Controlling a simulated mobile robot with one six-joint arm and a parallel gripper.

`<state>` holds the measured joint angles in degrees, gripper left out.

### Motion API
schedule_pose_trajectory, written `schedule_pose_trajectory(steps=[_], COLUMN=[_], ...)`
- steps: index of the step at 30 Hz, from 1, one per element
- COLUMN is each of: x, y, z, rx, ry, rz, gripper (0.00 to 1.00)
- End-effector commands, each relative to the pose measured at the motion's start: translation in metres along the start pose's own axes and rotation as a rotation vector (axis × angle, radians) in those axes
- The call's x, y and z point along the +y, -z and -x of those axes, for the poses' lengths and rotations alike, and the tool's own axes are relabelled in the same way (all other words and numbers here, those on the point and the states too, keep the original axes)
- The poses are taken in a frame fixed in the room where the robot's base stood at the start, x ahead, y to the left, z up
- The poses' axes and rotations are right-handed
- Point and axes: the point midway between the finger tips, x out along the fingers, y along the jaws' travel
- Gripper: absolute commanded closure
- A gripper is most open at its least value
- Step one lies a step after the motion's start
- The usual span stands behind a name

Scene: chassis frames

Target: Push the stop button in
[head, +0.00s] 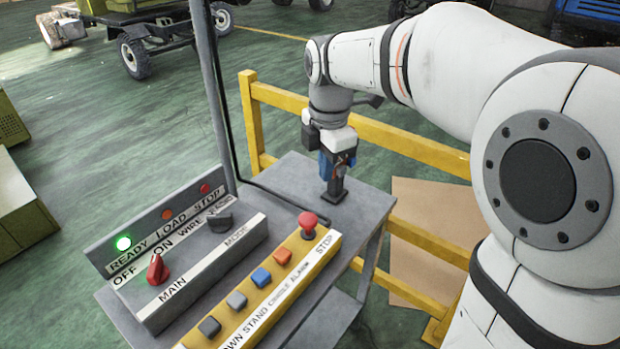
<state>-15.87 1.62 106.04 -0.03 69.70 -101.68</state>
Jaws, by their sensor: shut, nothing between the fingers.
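The stop button (308,222) is a red mushroom head on a dark base. It stands upright at the far right end of the yellow button box (297,247), beside a STOP label. My gripper (335,196) points down over the back right part of the grey table, behind and a little right of the stop button. It is shut and empty, and appears apart from the button. Whether its tip touches the table is hard to tell.
The yellow box also has orange (282,256), blue (261,277), grey and black buttons. Left of it is a grey box with a red switch (157,270), a dark mode knob (219,220) and a lit green lamp (123,243). A post (212,90) and yellow railing (415,152) stand behind.

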Motion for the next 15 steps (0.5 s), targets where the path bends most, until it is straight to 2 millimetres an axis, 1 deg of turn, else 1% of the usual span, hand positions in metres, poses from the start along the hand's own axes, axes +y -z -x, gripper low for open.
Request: schedule_pose_trajectory(steps=[1,3,6,10,15], x=[0.012,0.023,0.034,0.04,0.041], y=[0.004,0.009,0.014,0.017,0.017], z=[-0.001,-0.001,-0.002,-0.002,-0.002], rx=[0.003,0.008,0.015,0.019,0.02], ry=[0.011,0.023,0.036,0.042,0.043], rz=[0.097,0.219,0.344,0.422,0.434], gripper=[1.0,1.0,1.0,1.0,1.0])
